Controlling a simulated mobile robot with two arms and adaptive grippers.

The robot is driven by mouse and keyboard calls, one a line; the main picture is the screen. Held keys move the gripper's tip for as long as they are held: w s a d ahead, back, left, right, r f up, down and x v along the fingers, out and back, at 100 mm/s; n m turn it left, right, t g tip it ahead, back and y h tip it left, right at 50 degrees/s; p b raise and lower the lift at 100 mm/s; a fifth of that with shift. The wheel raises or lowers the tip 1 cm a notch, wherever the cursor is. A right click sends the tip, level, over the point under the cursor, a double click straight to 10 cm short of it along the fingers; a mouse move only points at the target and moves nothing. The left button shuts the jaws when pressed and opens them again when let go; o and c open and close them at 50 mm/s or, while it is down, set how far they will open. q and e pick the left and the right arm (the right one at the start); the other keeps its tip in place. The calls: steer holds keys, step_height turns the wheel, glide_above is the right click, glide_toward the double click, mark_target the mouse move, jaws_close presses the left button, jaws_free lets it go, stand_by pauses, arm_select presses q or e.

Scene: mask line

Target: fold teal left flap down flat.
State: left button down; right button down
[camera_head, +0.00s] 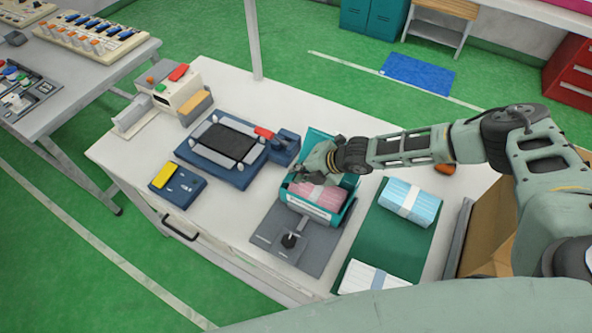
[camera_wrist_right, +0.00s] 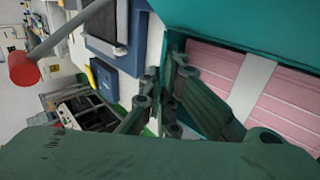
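A teal box (camera_head: 340,216) stands on the white bench with a stack of pink masks (camera_head: 315,196) under a pale band inside. The masks also show in the wrist view (camera_wrist_right: 285,92). A teal flap (camera_head: 320,138) rises at the far side of the box; the left flap is hard to make out behind my gripper. Teal panel edges (camera_wrist_right: 235,22) run beside the masks in the wrist view. My right gripper (camera_head: 300,172) is over the box's left side, fingertips nearly together (camera_wrist_right: 162,78). I cannot tell whether it touches a flap. My left gripper is not in view.
A green mat (camera_head: 392,240) with a blue mask pack (camera_head: 410,202) and a white pack (camera_head: 368,279) lies right of the box. A blue tray device (camera_head: 225,150) stands left.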

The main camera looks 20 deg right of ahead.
steer(key=shift+s+d+f+t+y+b, duration=0.1)
steer(key=shift+s+f+t+y+b, duration=0.15)
steer(key=shift+f+t+y+b, duration=0.35)
steer(key=shift+r+b, duration=0.25)
steer(key=shift+b, duration=0.1)
steer(key=c, duration=2)
jaws_free()
steer(key=shift+r, duration=0.1)
steer(key=shift+d, duration=0.1)
steer(key=v, duration=1.2)
